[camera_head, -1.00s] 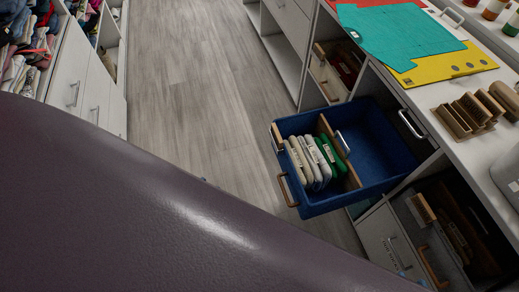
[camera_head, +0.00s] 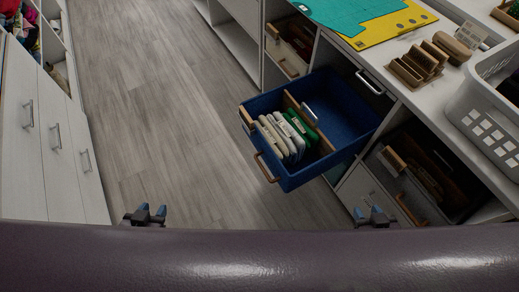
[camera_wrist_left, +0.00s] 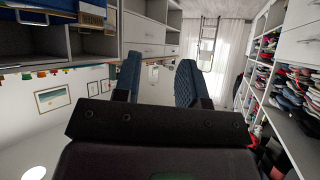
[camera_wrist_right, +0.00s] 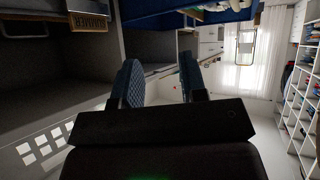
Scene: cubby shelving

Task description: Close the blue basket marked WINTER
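The blue basket (camera_head: 335,105) is pulled well out of the right-hand shelving. It holds upright white and green items against a wooden divider, with a brown handle (camera_head: 266,168) at its front. A blue basket (camera_wrist_left: 30,20) with a tan label (camera_wrist_left: 92,13) shows at the top left of the left wrist view; its lettering is hard to read. My left gripper (camera_head: 145,214) is open and empty, left of the basket over the floor. My right gripper (camera_head: 375,215) is open and empty, in front of the lower cubbies, apart from the basket.
A dark lower cubby bin (camera_head: 425,170) sits right of the basket. A white perforated basket (camera_head: 488,115), wooden blocks (camera_head: 420,62) and coloured sheets are on the countertop (camera_head: 385,60). White drawers (camera_head: 50,140) line the left. The floor (camera_head: 170,110) between is clear.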

